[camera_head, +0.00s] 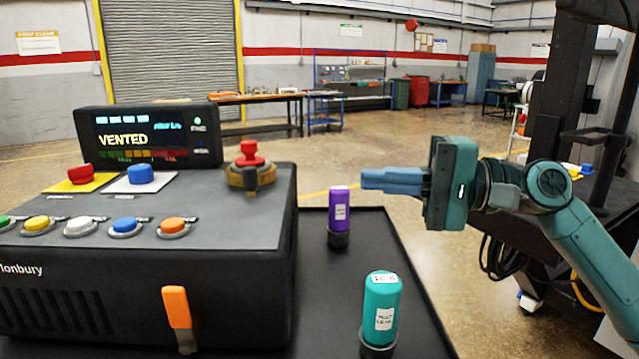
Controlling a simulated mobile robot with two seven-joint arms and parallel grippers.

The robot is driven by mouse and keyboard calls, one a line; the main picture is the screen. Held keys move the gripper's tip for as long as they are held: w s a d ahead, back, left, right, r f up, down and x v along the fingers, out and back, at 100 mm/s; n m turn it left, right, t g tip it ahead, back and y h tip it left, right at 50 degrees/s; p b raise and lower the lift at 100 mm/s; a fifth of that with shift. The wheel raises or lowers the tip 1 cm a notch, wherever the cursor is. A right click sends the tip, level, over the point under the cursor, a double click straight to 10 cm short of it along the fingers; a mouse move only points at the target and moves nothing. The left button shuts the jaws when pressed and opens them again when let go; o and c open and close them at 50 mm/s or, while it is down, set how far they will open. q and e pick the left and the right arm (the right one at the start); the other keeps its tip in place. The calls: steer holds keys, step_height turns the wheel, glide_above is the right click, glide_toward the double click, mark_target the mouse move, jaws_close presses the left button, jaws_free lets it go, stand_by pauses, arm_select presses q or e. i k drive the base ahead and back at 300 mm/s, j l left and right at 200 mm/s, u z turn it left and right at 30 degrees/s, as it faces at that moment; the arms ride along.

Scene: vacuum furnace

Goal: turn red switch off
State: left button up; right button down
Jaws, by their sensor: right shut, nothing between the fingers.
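A red knob (250,156) stands on a yellow-and-dark base at the right rear of the black control box (240,290). A second red control, a mushroom button (81,174), sits on a yellow plate at the box's left. I cannot tell which of the two the task calls the red switch, nor its setting. My right gripper (364,179) is shut and empty, with its blue fingers pointing left. It appears to the right of the red knob, with a clear gap, and near the top of the purple cylinder in the picture. My left gripper is not in view.
A purple cylinder (339,210) and a teal cylinder (382,305) stand on the black tray (415,325) right of the box. A display (150,137) reads "VENTED". A blue button (140,173), a row of coloured buttons and an orange lever (177,306) are nearby.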

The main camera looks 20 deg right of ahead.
mark_target(83, 174)
steer(key=k+l, duration=0.85)
